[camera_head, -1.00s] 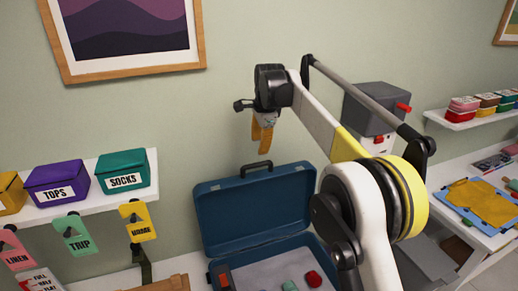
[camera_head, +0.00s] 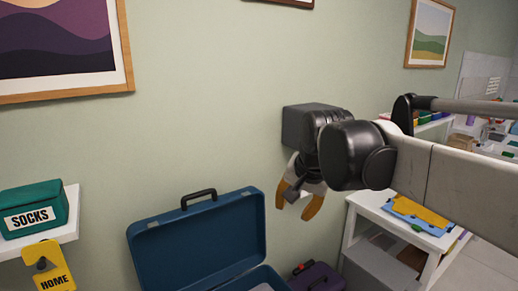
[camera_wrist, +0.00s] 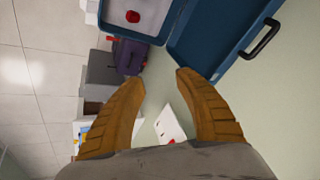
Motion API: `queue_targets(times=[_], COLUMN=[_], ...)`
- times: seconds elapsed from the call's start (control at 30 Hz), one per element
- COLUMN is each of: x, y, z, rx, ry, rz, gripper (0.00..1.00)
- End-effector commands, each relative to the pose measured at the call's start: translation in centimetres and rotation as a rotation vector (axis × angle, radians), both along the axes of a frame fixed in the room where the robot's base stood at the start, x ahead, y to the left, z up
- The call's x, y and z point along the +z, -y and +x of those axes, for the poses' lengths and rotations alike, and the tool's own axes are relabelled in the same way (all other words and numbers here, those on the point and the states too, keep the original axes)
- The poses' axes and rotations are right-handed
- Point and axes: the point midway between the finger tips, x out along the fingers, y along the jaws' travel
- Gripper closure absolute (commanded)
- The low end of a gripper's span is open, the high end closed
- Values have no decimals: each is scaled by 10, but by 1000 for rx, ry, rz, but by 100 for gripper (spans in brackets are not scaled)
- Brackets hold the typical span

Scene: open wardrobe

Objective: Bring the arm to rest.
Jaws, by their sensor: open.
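My gripper (camera_head: 298,203) hangs from my arm in front of the green wall, to the right of the open blue suitcase's lid. Its two orange fingers are spread apart and point down. In the wrist view my gripper (camera_wrist: 158,78) shows both fingers apart with nothing between them. The blue suitcase (camera_head: 196,240) stands open below and to the left of it; the lower part of the suitcase is cut off by the frame edge. My gripper touches nothing that I can see.
A teal SOCKS box (camera_head: 34,208) and a yellow HOME tag (camera_head: 49,267) are at the left shelf. A purple bag (camera_head: 316,277) sits right of the suitcase. A white table (camera_head: 392,224) with folded yellow cloth (camera_head: 420,211) stands at right. Framed pictures hang on the wall.

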Motion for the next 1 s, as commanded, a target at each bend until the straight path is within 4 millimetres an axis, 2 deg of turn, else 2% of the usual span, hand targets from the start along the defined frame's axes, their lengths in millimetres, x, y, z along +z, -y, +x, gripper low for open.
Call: queue_targets(times=[0.03, 0.2, 0.3, 0.4, 0.5, 0.6, 1.0], x=[-24, -89, -131, -167, -190, -201, -201], y=[18, 65, 84, 97, 104, 107, 108], z=[-26, -107, -147, -176, -195, -203, -204], rx=[27, 150, 212, 262, 294, 310, 315], ry=[19, 89, 122, 144, 158, 165, 166], rz=[-27, -137, -201, -254, -289, -309, -312], gripper=[61, 61, 61, 61, 61, 61, 61])
